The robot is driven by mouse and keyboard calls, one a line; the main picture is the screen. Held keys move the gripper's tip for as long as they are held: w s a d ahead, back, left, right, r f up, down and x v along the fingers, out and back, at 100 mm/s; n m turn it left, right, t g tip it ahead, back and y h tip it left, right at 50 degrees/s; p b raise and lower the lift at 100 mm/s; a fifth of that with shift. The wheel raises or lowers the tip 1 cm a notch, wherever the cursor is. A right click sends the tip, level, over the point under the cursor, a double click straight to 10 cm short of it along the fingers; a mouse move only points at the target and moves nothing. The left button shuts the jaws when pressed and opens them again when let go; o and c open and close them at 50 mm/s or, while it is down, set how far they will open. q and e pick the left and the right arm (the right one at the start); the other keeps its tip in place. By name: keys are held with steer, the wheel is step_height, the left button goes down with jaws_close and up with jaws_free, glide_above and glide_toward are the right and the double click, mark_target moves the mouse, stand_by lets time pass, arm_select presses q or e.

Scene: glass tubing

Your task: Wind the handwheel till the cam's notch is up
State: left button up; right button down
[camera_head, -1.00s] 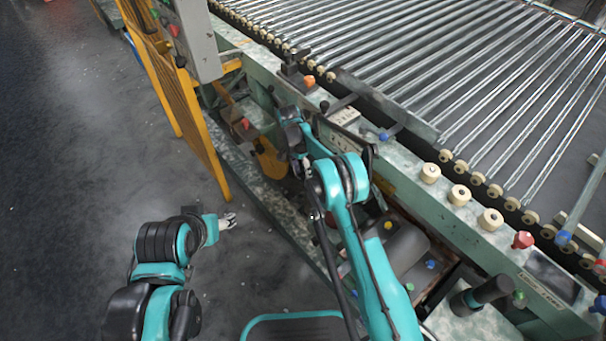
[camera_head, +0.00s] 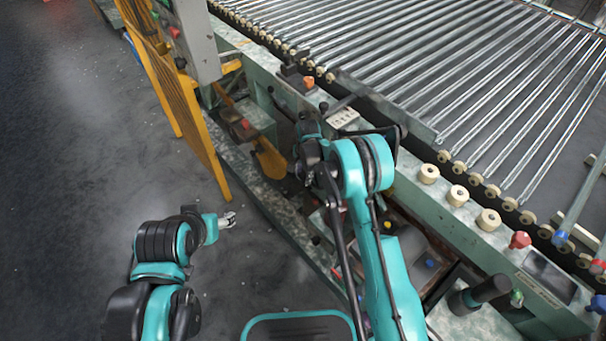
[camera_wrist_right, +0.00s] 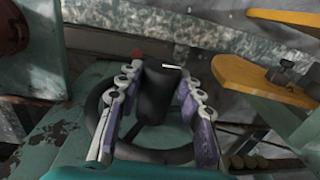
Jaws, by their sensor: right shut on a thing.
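In the right wrist view, the handwheel (camera_wrist_right: 96,112) is a dark ring with an upright black grip (camera_wrist_right: 157,92). My right gripper (camera_wrist_right: 160,72) is shut on this grip, one finger on each side. In the head view my right gripper (camera_head: 299,172) is low at the machine's front, and my arm hides most of it and the wheel. A yellow-orange plate (camera_head: 270,160), possibly the cam, stands just left of it; a yellow plate (camera_wrist_right: 262,80) also shows in the wrist view. I cannot make out the notch's direction. My left gripper (camera_head: 229,219) is empty over the floor, too small to judge.
The green machine (camera_head: 461,222) carries a bed of glass tubes (camera_head: 420,65) on rollers. A yellow guard (camera_head: 185,105) and a grey control box (camera_head: 194,40) stand at the left. A black lever (camera_head: 340,103) juts out above my right gripper. The floor at left is clear.

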steer(key=shift+s+d+f+t+y+b, duration=0.1)
steer(key=shift+t+y+b, duration=0.1)
steer(key=shift+t+y, duration=0.3)
steer(key=shift+s+t+y+b, duration=0.15)
steer(key=shift+t+y, duration=0.15)
steer(key=shift+t, duration=0.3)
steer(key=c, duration=1)
jaws_free()
steer(key=shift+w, duration=0.1)
steer(key=v, duration=1.2)
steer(key=shift+s+d, duration=0.1)
steer(key=shift+s, duration=0.1)
